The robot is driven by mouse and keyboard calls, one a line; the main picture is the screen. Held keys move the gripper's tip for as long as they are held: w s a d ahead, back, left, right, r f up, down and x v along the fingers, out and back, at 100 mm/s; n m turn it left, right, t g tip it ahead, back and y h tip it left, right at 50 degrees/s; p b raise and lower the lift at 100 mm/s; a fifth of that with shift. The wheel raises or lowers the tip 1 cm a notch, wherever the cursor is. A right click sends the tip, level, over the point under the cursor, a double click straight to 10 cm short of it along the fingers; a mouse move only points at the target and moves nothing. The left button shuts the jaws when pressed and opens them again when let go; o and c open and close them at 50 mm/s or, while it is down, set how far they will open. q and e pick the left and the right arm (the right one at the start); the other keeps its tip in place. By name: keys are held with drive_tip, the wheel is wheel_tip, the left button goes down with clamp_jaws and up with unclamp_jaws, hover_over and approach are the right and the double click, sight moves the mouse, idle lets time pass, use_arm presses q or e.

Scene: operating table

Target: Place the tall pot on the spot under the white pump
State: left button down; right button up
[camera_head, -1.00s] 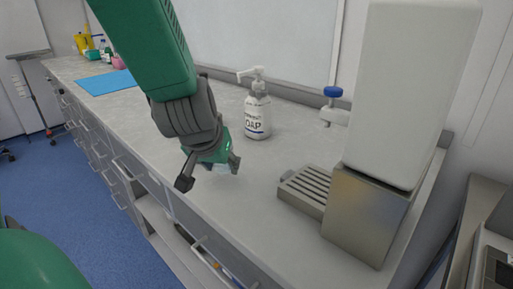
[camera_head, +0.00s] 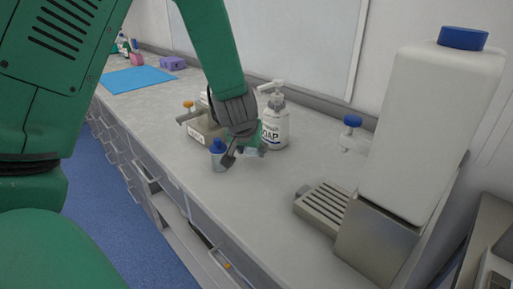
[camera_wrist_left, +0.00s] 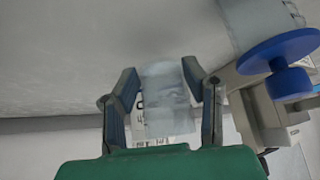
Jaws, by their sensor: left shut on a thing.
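My left gripper (camera_head: 247,158) is low over the counter, beside the soap bottle, with its fingers on either side of a clear pot. In the left wrist view the translucent pot (camera_wrist_left: 167,100) sits between the two fingertips of the left gripper (camera_wrist_left: 163,95). In the head view the pot is mostly hidden by the gripper. My right gripper is not in view.
A white soap bottle (camera_head: 275,122) stands just behind the gripper. A blue-capped small container (camera_head: 218,156) is close on its left. A large white tank (camera_head: 425,135) on a metal base rises beside the tray. Counter between gripper and tray is clear.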

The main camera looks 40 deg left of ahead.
sight(255, 149)
use_arm(q)
drive_tip(key=w, duration=0.1)
drive_tip(key=w+a, duration=0.1)
drive_tip(key=w, duration=0.2)
drive_tip(key=shift+a, duration=0.4)
drive_tip(key=shift+w+d+r, duration=0.2)
drive_tip(key=shift+w, duration=0.15)
drive_tip(key=shift+w+a, duration=0.1)
drive_tip(key=shift+w, duration=0.15)
drive_tip(key=f, duration=0.3)
drive_tip(key=shift+a+f+b, duration=0.25)
drive_tip(key=shift+f+b, duration=0.1)
drive_tip(key=shift+s+a+f, duration=0.1)
drive_tip(key=shift+a, duration=0.2)
drive_tip(key=c, duration=1.1)
unclamp_jaws()
drive_tip(key=shift+o, duration=0.9)
drive_tip(key=shift+d, duration=0.15)
drive_tip(key=shift+d+r, duration=0.2)
drive_tip(key=shift+d, duration=0.15)
drive_tip(key=shift+d+r, duration=0.1)
drive_tip(key=shift+r, duration=0.1)
drive_tip(key=p+v, duration=0.2)
drive_tip(key=v, duration=0.9)
drive_tip(key=shift+s+a, duration=0.2)
drive_tip(key=shift+a, duration=0.1)
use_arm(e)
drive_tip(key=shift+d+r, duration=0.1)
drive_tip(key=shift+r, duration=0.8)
